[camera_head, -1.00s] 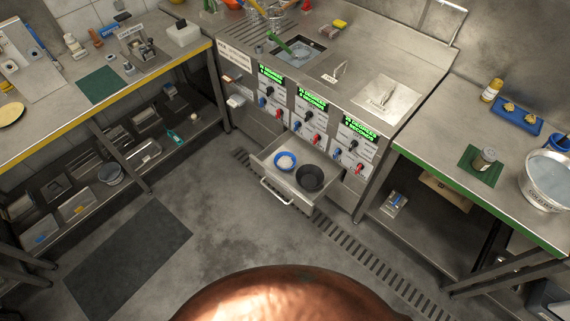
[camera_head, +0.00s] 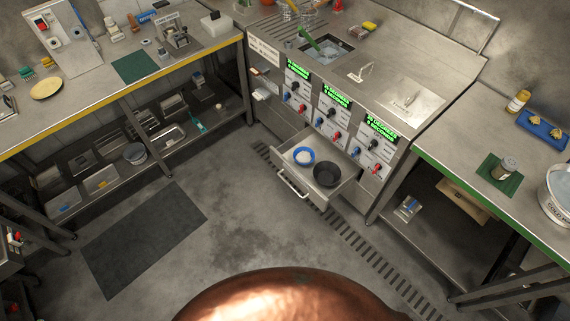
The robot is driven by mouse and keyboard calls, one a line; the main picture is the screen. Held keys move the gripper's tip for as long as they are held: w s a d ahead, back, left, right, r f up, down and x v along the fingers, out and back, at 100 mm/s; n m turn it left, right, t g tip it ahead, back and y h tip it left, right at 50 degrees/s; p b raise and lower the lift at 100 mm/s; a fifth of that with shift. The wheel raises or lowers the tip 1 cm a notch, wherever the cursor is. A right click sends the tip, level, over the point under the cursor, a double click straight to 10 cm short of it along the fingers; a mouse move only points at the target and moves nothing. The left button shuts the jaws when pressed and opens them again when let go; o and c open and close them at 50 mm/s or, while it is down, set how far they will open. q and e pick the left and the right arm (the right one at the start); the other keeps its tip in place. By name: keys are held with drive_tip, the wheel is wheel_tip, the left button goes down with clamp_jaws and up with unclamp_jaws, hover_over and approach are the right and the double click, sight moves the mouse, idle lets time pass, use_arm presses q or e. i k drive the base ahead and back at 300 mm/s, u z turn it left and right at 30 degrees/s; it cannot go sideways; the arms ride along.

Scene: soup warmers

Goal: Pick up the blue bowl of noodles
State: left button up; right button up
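The blue bowl (camera_head: 304,156) with pale contents, which look like noodles, sits in an open drawer (camera_head: 291,186) under the soup warmer counter. A black bowl (camera_head: 327,174) stands beside it to the right, in the same drawer. Both bowls look upright. Neither of my grippers is in view. A rounded copper-coloured surface fills the bottom middle of the view.
The drawer juts out over open grey floor (camera_head: 235,215). A dark mat (camera_head: 145,238) lies on the floor at left. A yellow-edged counter (camera_head: 90,98) runs along the left and a green-edged counter (camera_head: 450,150) along the right. A drain grate (camera_head: 375,255) crosses the floor.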

sight(304, 155)
drive_tip(key=z, duration=0.1)
drive_tip(key=k, duration=0.25)
drive_tip(key=u, duration=1.6)
drive_tip(key=i, duration=1.35)
drive_tip(key=z, duration=0.35)
drive_tip(key=i, duration=0.8)
drive_tip(key=z, duration=1.45)
drive_tip(key=i, duration=0.5)
drive_tip(key=z, duration=0.4)
